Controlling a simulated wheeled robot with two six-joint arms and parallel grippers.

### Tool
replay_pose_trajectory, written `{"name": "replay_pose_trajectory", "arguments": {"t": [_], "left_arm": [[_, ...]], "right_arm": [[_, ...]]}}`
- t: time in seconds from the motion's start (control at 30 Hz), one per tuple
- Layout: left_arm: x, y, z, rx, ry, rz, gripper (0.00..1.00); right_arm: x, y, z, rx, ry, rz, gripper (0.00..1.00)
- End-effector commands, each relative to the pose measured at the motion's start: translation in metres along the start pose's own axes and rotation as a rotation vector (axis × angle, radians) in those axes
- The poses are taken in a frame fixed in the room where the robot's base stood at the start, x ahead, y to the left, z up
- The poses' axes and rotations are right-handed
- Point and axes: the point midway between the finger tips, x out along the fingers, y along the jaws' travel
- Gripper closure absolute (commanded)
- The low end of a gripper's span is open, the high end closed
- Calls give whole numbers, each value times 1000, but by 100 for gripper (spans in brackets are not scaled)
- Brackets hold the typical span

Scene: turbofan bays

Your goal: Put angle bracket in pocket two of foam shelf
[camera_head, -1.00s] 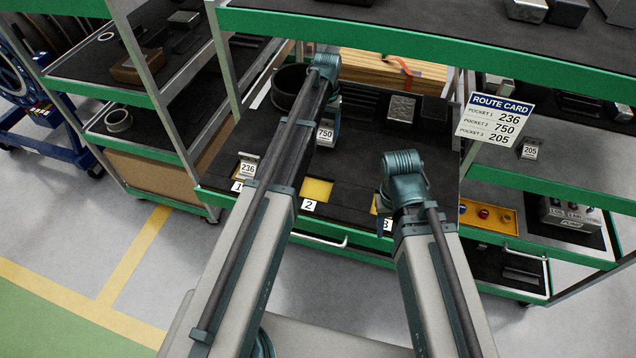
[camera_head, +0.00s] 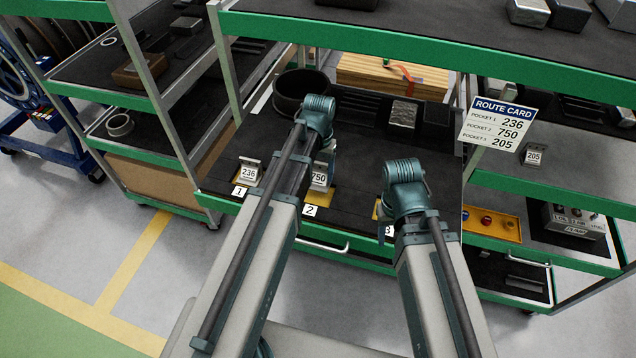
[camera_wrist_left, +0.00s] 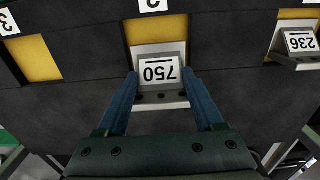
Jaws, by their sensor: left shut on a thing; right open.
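The angle bracket marked 750 (camera_head: 319,176) is upright between the fingers of my left gripper (camera_wrist_left: 160,76), which is shut on it. In the head view, my left arm hides part of the bracket and most of the gripper. Yellow pocket two (camera_head: 322,198), with label 2 (camera_head: 310,211), shows around the bracket's lower part. In the left wrist view the bracket (camera_wrist_left: 160,60) overlaps the pocket (camera_wrist_left: 150,29); I cannot tell whether its base touches the pocket floor. My right gripper (camera_head: 385,231) is open and empty by pocket three (camera_head: 377,210).
Bracket 236 (camera_head: 249,172) stands at pocket one. Bracket 205 (camera_head: 534,155) is on the right rack. The route card (camera_head: 498,125) lists 236, 750, 205. A dark ring (camera_head: 298,92) and a grey block (camera_head: 403,113) lie behind. The green upper shelf edge (camera_head: 400,47) overhangs the back.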

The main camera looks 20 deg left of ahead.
Motion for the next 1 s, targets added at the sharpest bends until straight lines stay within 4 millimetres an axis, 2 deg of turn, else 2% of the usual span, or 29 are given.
{"name": "replay_pose_trajectory", "arguments": {"t": [0.1,0.2,0.3,0.47,0.9,0.93,1.0], "left_arm": [[0,0,4,0,0,0,100],[2,2,16,0,0,0,100],[20,1,12,0,0,0,100],[38,1,12,0,0,0,100],[41,1,12,0,0,0,100],[39,1,12,0,0,0,25],[39,1,12,0,0,0,13]], "right_arm": [[0,0,0,0,0,0,50],[2,0,0,-1,0,0,50],[20,-2,-1,-1,1,0,50],[38,-3,-3,0,1,0,50],[40,-4,-3,1,2,0,50],[39,-4,-3,1,2,0,50],[38,-4,-3,1,2,0,50]]}}
